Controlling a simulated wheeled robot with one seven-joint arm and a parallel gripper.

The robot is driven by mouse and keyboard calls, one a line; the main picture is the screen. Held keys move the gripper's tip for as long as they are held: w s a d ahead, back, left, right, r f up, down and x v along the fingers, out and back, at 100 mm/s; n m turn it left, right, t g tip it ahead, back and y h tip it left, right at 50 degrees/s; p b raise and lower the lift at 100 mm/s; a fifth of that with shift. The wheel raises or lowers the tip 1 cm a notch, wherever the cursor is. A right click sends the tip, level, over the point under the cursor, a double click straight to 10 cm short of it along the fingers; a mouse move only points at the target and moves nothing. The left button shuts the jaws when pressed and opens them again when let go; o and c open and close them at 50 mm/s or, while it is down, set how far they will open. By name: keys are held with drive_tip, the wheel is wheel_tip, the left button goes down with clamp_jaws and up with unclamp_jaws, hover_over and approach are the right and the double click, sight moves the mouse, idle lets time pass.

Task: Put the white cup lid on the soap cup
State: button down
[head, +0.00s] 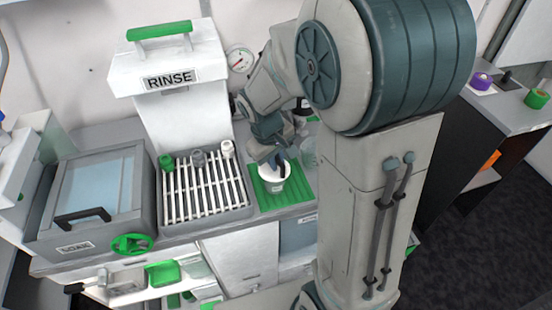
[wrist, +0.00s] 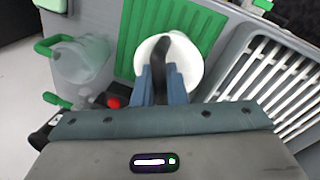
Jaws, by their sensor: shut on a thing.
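A white cup (head: 271,185) stands upright on the green ribbed mat (head: 298,193) at the counter's front. My gripper (head: 275,160) points down at the cup's top. In the wrist view my gripper (wrist: 161,72) is shut on a dark grey piece (wrist: 160,58) that reaches over a white round shape (wrist: 190,52). I cannot tell whether this round shape is the lid or the open cup, nor whether the dark piece belongs to the lid. The fingers hide part of the cup's top. I make out no separate white lid elsewhere.
A slatted rack (head: 205,192) adjoins the mat on the left, below the white RINSE unit (head: 170,85). A clear jug (wrist: 82,60) with a green handle stands beside the mat. A grey bin (head: 95,190) with a green wheel (head: 132,244) sits farther left.

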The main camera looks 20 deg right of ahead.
sight(269, 174)
drive_tip(key=shift+f, duration=0.15)
drive_tip(key=c, duration=1.7)
unclamp_jaws()
drive_tip(key=shift+c, duration=0.2)
wheel_tip(269, 174, up, 11)
drive_tip(key=a+p, duration=0.2)
drive_tip(key=p, duration=0.5)
drive_tip(key=shift+s+p, duration=0.4)
drive_tip(key=shift+s, duration=0.05)
drive_tip(key=shift+f, duration=0.1)
drive_tip(key=s+d+r+m+t+y, duration=0.1)
drive_tip(key=s+r+m, duration=0.1)
drive_tip(key=s+r, duration=0.2)
drive_tip(key=s+d+r+m+t+y+b, duration=0.1)
drive_tip(key=s+r+m+t, duration=0.1)
drive_tip(key=s, duration=0.7)
drive_tip(key=shift+r+m, duration=0.3)
drive_tip(key=shift+r, duration=0.6)
